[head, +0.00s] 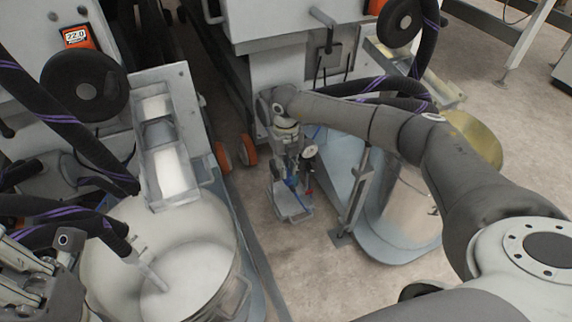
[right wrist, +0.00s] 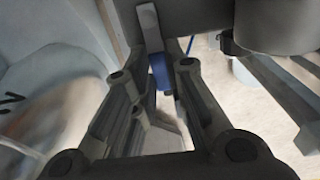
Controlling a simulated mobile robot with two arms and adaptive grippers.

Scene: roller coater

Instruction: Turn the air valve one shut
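The air valve's blue lever (head: 291,183) is small in the head view, on a pump stand between the two machines. It also shows in the right wrist view (right wrist: 160,72), below a grey bar and between the fingertips. My right gripper (head: 287,165) reaches down to it from above. In the right wrist view the fingers (right wrist: 155,80) are apart, one on each side of the blue lever, with visible gaps. Whether either finger touches it I cannot tell. My left gripper (head: 38,285) is partly in view at the lower left, away from the valve; its opening is unclear.
A round gauge (head: 310,151) and a small red part (head: 309,191) sit close to the right of the lever. A post (head: 356,195) and a metal drum (head: 412,205) stand further right. Floor is clear in front.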

